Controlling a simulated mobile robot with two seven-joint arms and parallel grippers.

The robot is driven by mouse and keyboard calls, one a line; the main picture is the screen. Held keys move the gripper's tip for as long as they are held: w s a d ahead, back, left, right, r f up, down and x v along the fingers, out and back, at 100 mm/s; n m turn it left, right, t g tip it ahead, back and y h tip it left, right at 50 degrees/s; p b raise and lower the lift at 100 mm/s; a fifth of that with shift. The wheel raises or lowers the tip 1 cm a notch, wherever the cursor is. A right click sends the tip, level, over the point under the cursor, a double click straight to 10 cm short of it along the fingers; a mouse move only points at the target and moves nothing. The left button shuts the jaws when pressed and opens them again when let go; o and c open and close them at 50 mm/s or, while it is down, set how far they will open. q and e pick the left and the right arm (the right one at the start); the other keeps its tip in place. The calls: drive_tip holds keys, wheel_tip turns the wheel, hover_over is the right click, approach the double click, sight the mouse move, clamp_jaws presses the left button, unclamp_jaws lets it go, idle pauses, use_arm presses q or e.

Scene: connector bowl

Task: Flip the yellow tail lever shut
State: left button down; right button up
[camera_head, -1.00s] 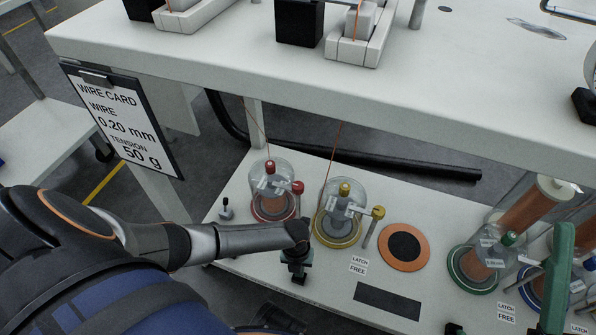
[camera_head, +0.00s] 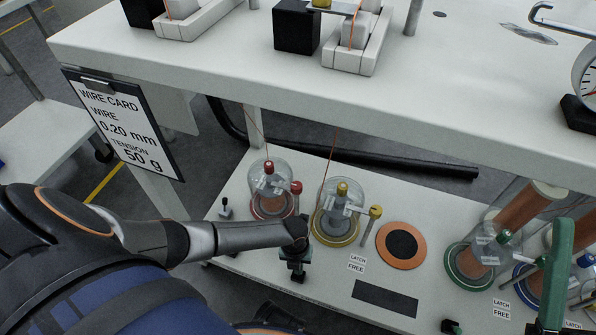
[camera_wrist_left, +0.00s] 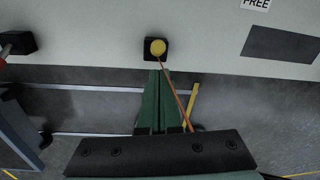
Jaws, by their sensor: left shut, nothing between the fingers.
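A round yellow knob (camera_wrist_left: 158,47) sits on a small black block (camera_wrist_left: 148,54) at the shelf edge in the left wrist view. I take it for the yellow tail lever; its exact angle cannot be told. An orange wire runs from it. My left gripper's green fingers are together and empty, tips just below the block in the wrist view (camera_wrist_left: 158,75); contact is unclear. In the head view the left gripper (camera_head: 298,263) is low at the shelf's front edge. A green upright piece (camera_head: 558,270) at right may be my right gripper; its jaw state is unclear.
Behind the gripper on the shelf (camera_head: 240,186) stand the red-ringed pot (camera_head: 270,208) and the yellow-ringed pot (camera_head: 334,228). An orange disc (camera_head: 402,245) and a dark pad (camera_head: 387,299) lie to the right. The upper table (camera_head: 200,60) overhangs behind. A red-tipped black block (camera_wrist_left: 18,42) is left.

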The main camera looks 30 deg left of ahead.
use_arm(q)
drive_tip(key=w+r+p, duration=0.3)
drive_tip(key=r+p, duration=0.2)
drive_tip(key=r, duration=0.4)
drive_tip(key=shift+w+a, duration=0.2)
drive_tip(key=shift+a, duration=0.1)
use_arm(e)
drive_tip(key=shift+n+t, duration=0.3)
drive_tip(key=shift+n, duration=0.2)
drive_tip(key=r, duration=0.4)
drive_tip(key=s+r, duration=0.1)
drive_tip(key=shift+d+r, duration=0.2)
drive_tip(key=shift+r, duration=0.2)
use_arm(q)
drive_tip(key=shift+s+f, duration=0.1)
use_arm(e)
drive_tip(key=shift+f, duration=0.1)
